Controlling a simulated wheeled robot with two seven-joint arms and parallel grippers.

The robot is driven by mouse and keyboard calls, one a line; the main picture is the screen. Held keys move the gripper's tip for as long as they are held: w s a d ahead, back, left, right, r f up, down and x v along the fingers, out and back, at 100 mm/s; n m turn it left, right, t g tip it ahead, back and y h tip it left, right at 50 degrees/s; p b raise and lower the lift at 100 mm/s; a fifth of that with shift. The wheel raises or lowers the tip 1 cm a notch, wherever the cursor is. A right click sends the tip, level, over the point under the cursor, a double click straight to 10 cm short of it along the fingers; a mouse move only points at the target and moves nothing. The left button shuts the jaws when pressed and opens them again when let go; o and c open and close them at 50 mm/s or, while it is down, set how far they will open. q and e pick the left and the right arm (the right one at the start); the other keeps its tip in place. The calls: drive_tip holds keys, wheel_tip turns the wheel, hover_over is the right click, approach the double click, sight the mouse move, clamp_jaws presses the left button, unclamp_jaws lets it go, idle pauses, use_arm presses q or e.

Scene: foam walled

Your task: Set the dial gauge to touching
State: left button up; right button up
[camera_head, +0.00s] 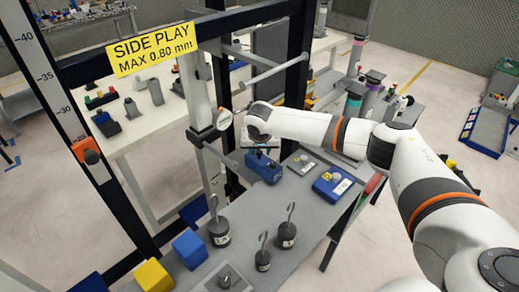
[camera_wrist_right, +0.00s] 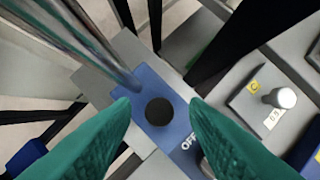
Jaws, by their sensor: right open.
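What looks like the dial gauge, a small round pale face (camera_head: 224,118), sits beside the clamp on the grey upright post, just left of my right wrist. A blue block (camera_head: 264,169) stands on the grey bench below that wrist. In the right wrist view, a blue block (camera_wrist_right: 152,80) shows a round black knob (camera_wrist_right: 160,111) and the letters OFF. My right gripper (camera_wrist_right: 160,103) is open, its green fingers on either side of the knob in the picture, with nothing held. I cannot tell whether the gauge's tip touches anything. My left gripper is out of view.
A yellow sign (camera_head: 153,47) reads SIDE PLAY MAX 0.80 mm on a dark frame. Several hooked weights (camera_head: 219,231) and blue and yellow blocks (camera_head: 153,275) stand at the bench's front. Another blue box (camera_head: 332,186) and a grey plate with a knob (camera_wrist_right: 262,105) lie right of the gripper.

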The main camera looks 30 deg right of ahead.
clamp_jaws()
drive_tip(key=shift+w+a+r, duration=0.15)
drive_tip(key=shift+w+r, duration=0.05)
drive_tip(key=w+p, duration=0.1)
drive_tip(key=w, duration=0.1)
drive_tip(key=w+a, duration=0.1)
drive_tip(key=w, duration=0.1)
drive_tip(key=shift+w+a+p, duration=0.15)
drive_tip(key=shift+p, duration=0.25)
drive_tip(key=shift+w+a+f, duration=0.1)
drive_tip(key=shift+w+f, duration=0.1)
drive_tip(key=shift+w, duration=0.2)
drive_tip(key=shift+s, duration=0.1)
unclamp_jaws()
drive_tip(key=shift+s+r, duration=0.1)
drive_tip(key=shift+s, duration=0.1)
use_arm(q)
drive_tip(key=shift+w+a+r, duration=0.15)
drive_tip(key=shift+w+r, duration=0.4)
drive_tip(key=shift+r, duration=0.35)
